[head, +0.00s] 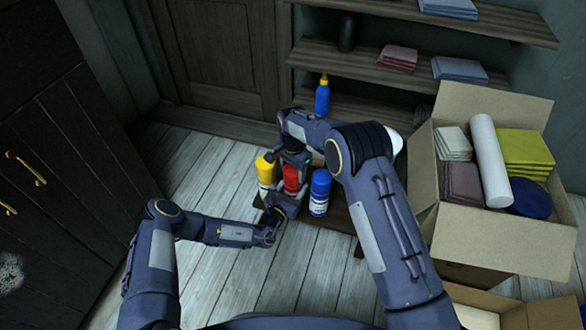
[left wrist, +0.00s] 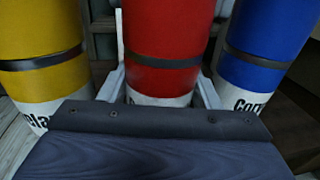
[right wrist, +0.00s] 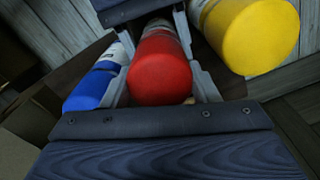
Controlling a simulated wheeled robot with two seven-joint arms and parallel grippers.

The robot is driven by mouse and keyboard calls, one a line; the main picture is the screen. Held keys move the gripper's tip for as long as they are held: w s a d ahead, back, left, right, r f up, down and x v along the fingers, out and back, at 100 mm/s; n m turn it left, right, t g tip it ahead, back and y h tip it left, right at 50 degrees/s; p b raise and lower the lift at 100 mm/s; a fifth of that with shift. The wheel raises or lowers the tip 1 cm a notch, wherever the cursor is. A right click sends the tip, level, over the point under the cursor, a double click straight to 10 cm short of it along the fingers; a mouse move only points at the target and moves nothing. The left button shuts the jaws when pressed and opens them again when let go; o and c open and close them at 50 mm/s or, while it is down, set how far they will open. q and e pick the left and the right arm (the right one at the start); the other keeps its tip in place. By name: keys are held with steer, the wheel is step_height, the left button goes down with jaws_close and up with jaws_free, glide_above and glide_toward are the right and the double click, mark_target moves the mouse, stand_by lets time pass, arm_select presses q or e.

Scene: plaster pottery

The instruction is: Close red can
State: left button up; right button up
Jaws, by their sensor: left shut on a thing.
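The red can (head: 291,179) stands upright on a small dark table (head: 340,217), between a yellow can (head: 266,171) and a blue can (head: 320,191). My left gripper (head: 283,200) is shut on the lower part of the red can, which also shows between its fingers in the left wrist view (left wrist: 165,50). My right gripper (head: 291,160) is above the red can, pointing down. In the right wrist view its fingers lie on both sides of the red top (right wrist: 160,75); I cannot tell whether they press on it.
A blue bottle with a yellow tip (head: 322,95) stands behind my right arm. An open cardboard box (head: 500,240) with folded cloths and a white roll is at the right. Shelves (head: 380,65) are at the back, a dark cabinet (head: 60,190) at the left.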

steer(key=o, duration=0.6)
steer(key=shift+c, duration=0.2)
step_height(320, 180, up, 12)
arm_select(q)
steer(key=o, duration=1.5)
steer(key=shift+c, duration=0.2)
